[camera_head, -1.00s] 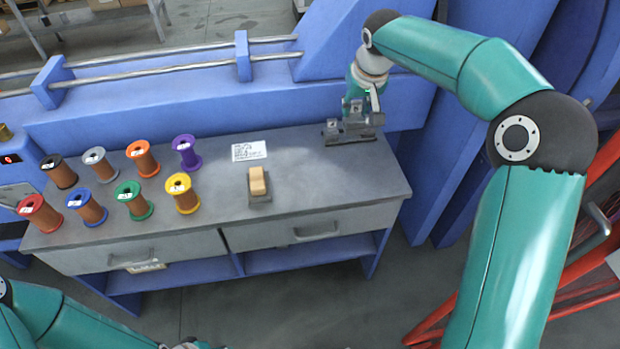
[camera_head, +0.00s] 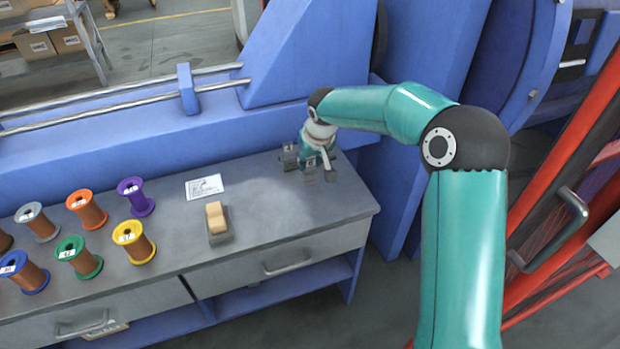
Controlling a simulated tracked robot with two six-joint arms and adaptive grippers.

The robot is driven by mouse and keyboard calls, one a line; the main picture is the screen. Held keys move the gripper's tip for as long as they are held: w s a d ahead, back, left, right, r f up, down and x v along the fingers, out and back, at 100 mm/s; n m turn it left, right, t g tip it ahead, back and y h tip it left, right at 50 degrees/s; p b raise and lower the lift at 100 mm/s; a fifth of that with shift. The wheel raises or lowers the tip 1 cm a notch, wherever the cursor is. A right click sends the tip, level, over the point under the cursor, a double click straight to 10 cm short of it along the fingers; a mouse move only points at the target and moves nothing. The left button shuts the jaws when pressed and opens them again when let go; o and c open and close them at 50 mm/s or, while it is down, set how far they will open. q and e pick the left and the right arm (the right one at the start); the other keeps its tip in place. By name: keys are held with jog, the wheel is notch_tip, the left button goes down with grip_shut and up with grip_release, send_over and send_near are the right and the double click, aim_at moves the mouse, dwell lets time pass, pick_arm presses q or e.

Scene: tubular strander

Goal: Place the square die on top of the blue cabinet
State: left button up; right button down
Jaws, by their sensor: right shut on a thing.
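My right gripper (camera_head: 310,166) reaches down over the back right part of the grey bench top. It is shut on a small dark grey piece, probably the square die, which its fingers mostly hide. I cannot tell whether the piece touches the bench. My left gripper is out of view. No separate blue cabinet can be made out for certain; the bench (camera_head: 345,205) has a grey top, grey drawers and a blue lower frame.
Several coloured spools (camera_head: 135,240) stand on the left of the bench. A tan-topped block (camera_head: 216,218) and a white label card (camera_head: 204,187) lie mid-bench. A blue machine (camera_head: 130,150) with rails runs behind. Red framework (camera_head: 560,160) stands at the right.

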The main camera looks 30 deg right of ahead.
aim_at(312, 173)
notch_tip(312, 173, down, 6)
jog(key=shift+r, duration=0.15)
dwell(0.3)
jog(key=c, duration=0.8)
grip_release()
jog(key=shift+c, duration=0.2)
jog(key=v, duration=1.2)
jog(key=shift+s, duration=0.1)
